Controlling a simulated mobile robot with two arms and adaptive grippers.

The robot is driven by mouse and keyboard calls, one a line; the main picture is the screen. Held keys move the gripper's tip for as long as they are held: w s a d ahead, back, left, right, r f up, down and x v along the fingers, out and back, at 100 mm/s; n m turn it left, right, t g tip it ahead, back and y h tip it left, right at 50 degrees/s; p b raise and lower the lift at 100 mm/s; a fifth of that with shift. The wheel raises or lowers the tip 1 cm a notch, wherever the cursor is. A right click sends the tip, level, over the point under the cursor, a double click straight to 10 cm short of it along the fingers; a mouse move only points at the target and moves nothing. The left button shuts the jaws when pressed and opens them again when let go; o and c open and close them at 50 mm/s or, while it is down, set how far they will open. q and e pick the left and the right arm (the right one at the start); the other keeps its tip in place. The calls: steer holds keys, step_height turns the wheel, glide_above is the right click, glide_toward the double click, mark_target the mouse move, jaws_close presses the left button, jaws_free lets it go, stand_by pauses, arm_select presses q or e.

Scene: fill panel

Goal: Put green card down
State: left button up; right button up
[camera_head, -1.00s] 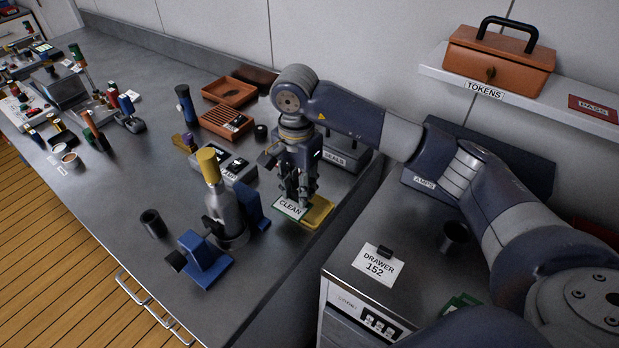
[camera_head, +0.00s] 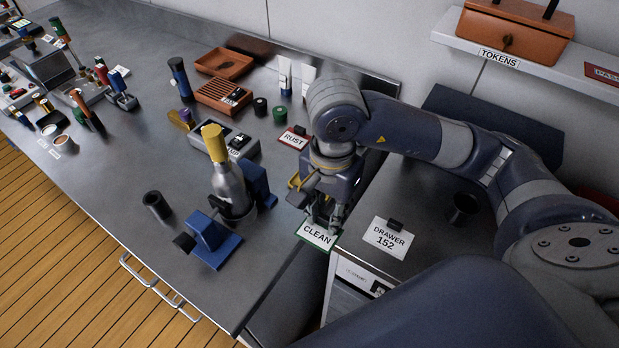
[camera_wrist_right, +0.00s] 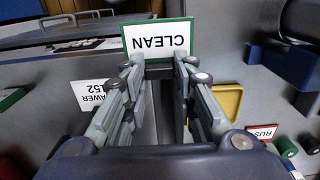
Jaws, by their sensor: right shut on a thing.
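The green card, a white "CLEAN" card with a green border (camera_head: 318,236), is gripped at one edge by my right gripper (camera_head: 325,216). In the right wrist view, the card (camera_wrist_right: 158,41) sticks out beyond the fingertips (camera_wrist_right: 158,70), with its lettering upside down. In the head view, it appears over the gap between the bench's right edge and the drawer cabinet; its height is hard to tell. My left gripper is not in view.
A yellow tray (camera_wrist_right: 238,102) and a red-bordered "RUST" card (camera_head: 294,138) are on the bench beside my right gripper. A "DRAWER 152" card (camera_head: 385,240) lies on the cabinet top at right. A bottle (camera_head: 228,180) and blue stands (camera_head: 212,243) stand at left.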

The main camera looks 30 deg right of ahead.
steer(key=shift+d, duration=0.1)
steer(key=w+d+p, duration=0.1)
steer(key=w+d, duration=0.1)
steer(key=w, duration=0.2)
steer(key=w+d+f+p, duration=0.1)
steer(key=w+d+p, duration=0.1)
steer(key=w, duration=0.3)
steer(key=w+d+p, duration=0.2)
steer(key=w, duration=0.3)
steer(key=shift+d+f, duration=0.1)
steer(key=shift+f, duration=0.1)
steer(key=shift+f+p, duration=1)
steer(key=shift+f, duration=0.8)
steer(key=shift+w+f, duration=0.1)
steer(key=shift+f+b, duration=0.1)
steer(key=shift+b, duration=0.25)
steer(key=o, duration=0.9)
steer(key=shift+r, duration=0.2)
